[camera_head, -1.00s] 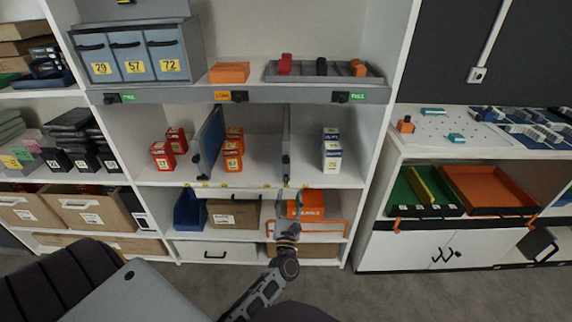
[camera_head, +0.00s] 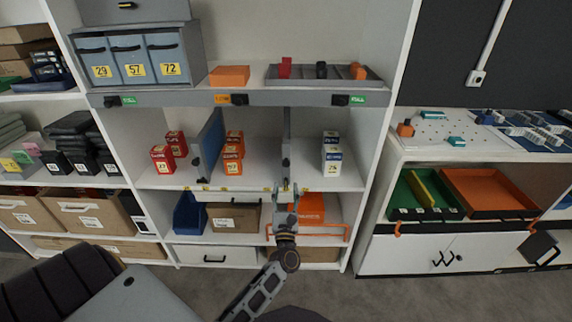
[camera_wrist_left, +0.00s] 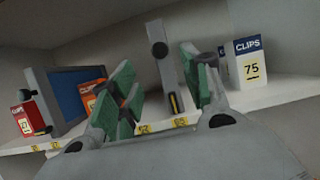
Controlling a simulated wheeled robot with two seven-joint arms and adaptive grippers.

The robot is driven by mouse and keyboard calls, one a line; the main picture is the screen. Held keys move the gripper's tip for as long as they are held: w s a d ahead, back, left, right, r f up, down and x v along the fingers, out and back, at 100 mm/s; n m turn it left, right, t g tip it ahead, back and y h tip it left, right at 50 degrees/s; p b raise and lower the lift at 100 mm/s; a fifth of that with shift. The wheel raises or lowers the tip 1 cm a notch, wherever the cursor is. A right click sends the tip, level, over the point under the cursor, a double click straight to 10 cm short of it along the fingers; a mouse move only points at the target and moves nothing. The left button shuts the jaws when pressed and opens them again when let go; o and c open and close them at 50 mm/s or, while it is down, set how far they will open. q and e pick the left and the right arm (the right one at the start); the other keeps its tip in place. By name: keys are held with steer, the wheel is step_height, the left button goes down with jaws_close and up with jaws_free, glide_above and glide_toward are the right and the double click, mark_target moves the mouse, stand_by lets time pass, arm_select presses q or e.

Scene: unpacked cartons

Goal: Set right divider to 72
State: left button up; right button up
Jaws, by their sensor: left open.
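The right divider (camera_head: 286,145) is a thin, pale upright panel with a dark knob at its front edge. It stands on the middle shelf between orange boxes and white-blue boxes. In the left wrist view the divider (camera_wrist_left: 166,70) appears between the finger directions, with a yellow-marked slot low on its front. My left gripper (camera_head: 286,193) is open and empty, just below and in front of the shelf edge. Its green-padded fingers (camera_wrist_left: 158,85) point at the divider's front; contact cannot be told.
A blue left divider (camera_head: 211,140) stands between red boxes (camera_head: 163,158) and orange boxes (camera_head: 232,155). White-blue clips boxes (camera_head: 332,155) stand to the right. Below are a blue bin (camera_head: 190,213), a cardboard box (camera_head: 233,217) and an orange box (camera_head: 312,207).

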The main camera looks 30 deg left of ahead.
mark_target(286, 165)
arm_select(q)
steer(key=shift+x, duration=5.8)
jaws_close()
